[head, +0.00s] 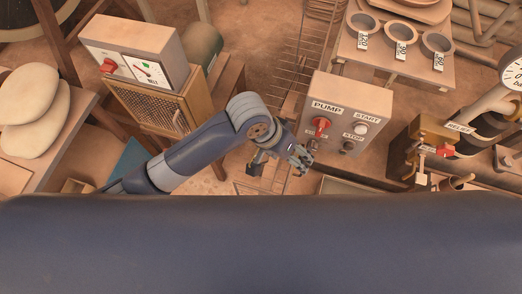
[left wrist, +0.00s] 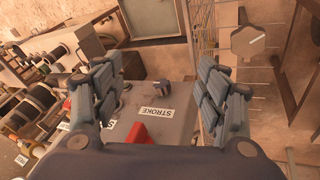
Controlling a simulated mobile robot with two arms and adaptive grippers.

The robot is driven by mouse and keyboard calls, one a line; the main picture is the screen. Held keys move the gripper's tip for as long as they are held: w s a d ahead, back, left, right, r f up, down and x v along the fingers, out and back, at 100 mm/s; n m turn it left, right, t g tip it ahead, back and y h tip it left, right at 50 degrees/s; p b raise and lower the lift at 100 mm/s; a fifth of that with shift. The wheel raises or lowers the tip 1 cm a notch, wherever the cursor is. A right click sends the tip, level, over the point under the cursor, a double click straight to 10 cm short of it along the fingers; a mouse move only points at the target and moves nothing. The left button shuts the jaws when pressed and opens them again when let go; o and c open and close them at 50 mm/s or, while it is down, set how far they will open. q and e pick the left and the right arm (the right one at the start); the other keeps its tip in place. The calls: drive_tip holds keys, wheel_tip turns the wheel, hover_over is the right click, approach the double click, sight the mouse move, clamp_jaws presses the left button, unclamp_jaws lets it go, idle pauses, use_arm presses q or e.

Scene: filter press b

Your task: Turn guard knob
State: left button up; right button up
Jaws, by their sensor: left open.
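No label reading "guard" is legible. A mesh-fronted guard (head: 148,107) stands at left below the BELT box, with a small light knob or latch (head: 179,119) at its right edge. My left gripper (head: 300,158) is well to the right of it, beside the lower left of the PUMP box (head: 348,104). In the left wrist view the open fingers frame a grey panel (left wrist: 183,122) with a STROKE label (left wrist: 155,111), a dark knob (left wrist: 160,88) and part of a red knob (left wrist: 137,133). I cannot tell whether the fingers touch anything.
The BELT box (head: 140,66) carries a red knob (head: 108,66). The PUMP box has a red knob (head: 321,124), START (head: 368,117) and STOP (head: 355,129). A relief valve with gauge (head: 512,72) stands right. A wire rack (head: 310,45) lies behind.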

use_arm(q)
drive_tip(key=w+a+f+n+y, duration=0.1)
drive_tip(key=w+a+f+y, duration=0.2)
drive_tip(key=w+a+y, duration=0.3)
drive_tip(key=shift+g+h, duration=0.3)
drive_tip(key=shift+h, duration=0.3)
drive_tip(key=f, duration=0.3)
drive_tip(key=a+f, duration=0.1)
drive_tip(key=f, duration=0.3)
drive_tip(key=w+f, duration=0.1)
drive_tip(key=f, duration=0.3)
drive_tip(key=shift+a+p, duration=0.2)
drive_tip(key=shift+p, duration=0.2)
drive_tip(key=c, duration=1)
